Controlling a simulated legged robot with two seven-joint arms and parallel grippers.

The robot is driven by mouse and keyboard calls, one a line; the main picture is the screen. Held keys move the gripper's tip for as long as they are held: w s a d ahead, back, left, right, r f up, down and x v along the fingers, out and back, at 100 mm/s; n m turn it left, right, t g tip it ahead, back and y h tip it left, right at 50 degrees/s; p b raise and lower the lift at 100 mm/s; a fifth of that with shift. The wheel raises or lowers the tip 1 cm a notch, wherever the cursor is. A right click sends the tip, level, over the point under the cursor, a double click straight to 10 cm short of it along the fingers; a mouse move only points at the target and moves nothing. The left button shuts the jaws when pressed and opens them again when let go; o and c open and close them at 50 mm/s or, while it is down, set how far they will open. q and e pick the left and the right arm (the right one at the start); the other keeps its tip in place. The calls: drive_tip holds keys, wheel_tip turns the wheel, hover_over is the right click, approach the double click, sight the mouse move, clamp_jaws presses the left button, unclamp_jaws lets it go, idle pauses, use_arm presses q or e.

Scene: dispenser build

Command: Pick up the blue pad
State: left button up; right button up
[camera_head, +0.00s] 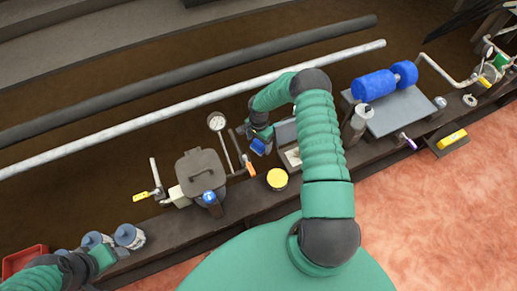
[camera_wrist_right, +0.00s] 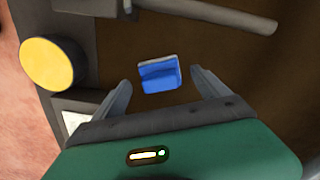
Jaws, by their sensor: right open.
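The blue pad (camera_wrist_right: 158,77) shows in the right wrist view, beyond and between the two fingertips of my right gripper (camera_wrist_right: 161,84). The pad has a paler far edge, and the fingers appear apart from it on both sides. My right gripper is open and empty. In the head view a small blue piece (camera_head: 258,147), likely the pad, shows just below my right gripper (camera_head: 262,133), partly covered by it. My left gripper (camera_head: 103,258) is at the lower left of the head view, and its fingers cannot be made out.
A round yellow-topped piece (camera_head: 277,179) stands near the right gripper. A lidded dark pot (camera_head: 202,173) and a gauge (camera_head: 217,121) are left of it. A grey plate (camera_head: 400,112) and blue rollers (camera_head: 375,85) lie to the right. A long pale pipe (camera_head: 150,118) runs behind.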

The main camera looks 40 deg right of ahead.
sight(258, 142)
wheel_tip(258, 142, down, 2)
use_arm(q)
drive_tip(key=shift+f, duration=0.45)
use_arm(e)
drive_tip(key=shift+r, duration=0.1)
drive_tip(key=c, duration=1.5)
wheel_tip(258, 142, up, 9)
drive_tip(key=p, duration=0.3)
drive_tip(key=shift+r+p, duration=0.1)
drive_tip(key=shift+p, duration=0.2)
drive_tip(key=shift+r, duration=0.45)
use_arm(q)
drive_tip(key=v, duration=0.3)
drive_tip(key=shift+w+r, duration=0.35)
drive_tip(key=shift+r, duration=0.1)
